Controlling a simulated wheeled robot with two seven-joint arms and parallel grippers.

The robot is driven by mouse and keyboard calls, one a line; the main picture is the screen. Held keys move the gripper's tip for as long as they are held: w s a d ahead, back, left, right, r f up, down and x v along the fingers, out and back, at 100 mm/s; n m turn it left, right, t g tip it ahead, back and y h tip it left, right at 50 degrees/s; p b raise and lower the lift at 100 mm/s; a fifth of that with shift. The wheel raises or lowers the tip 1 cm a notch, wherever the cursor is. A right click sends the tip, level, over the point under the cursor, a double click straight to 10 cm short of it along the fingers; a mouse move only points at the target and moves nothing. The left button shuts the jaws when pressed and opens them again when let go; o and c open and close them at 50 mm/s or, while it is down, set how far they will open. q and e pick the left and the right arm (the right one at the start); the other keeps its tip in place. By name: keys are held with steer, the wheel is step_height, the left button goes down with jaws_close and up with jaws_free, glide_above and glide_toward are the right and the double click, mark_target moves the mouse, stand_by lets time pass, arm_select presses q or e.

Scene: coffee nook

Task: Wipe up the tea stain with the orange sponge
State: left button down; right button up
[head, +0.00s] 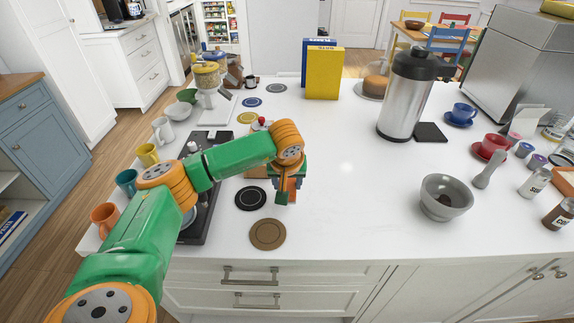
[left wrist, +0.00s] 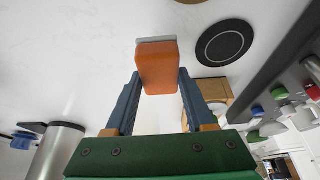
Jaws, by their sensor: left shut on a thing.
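My left gripper (head: 287,194) is over the white counter, right of the black coaster. In the left wrist view its two fingers (left wrist: 157,92) are closed on the sides of the orange sponge (left wrist: 157,68), which has a grey layer at its far end. In the head view the sponge (head: 292,184) is mostly hidden by the gripper. I cannot tell whether the sponge touches the counter. I cannot make out a tea stain in either view. My right gripper is not in view.
A black coaster (head: 250,198) and a brown coaster (head: 267,234) lie near the gripper. A grey mortar (head: 445,197) and a steel urn (head: 408,95) stand to the right. Mugs line the left edge. The middle of the white counter (head: 350,190) is clear.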

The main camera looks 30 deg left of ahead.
arm_select(q)
step_height(320, 180, up, 4)
steer(key=shift+s+f+p, duration=0.1)
steer(key=shift+f+p, duration=0.05)
steer(key=shift+p, duration=1)
steer(key=shift+r, duration=0.2)
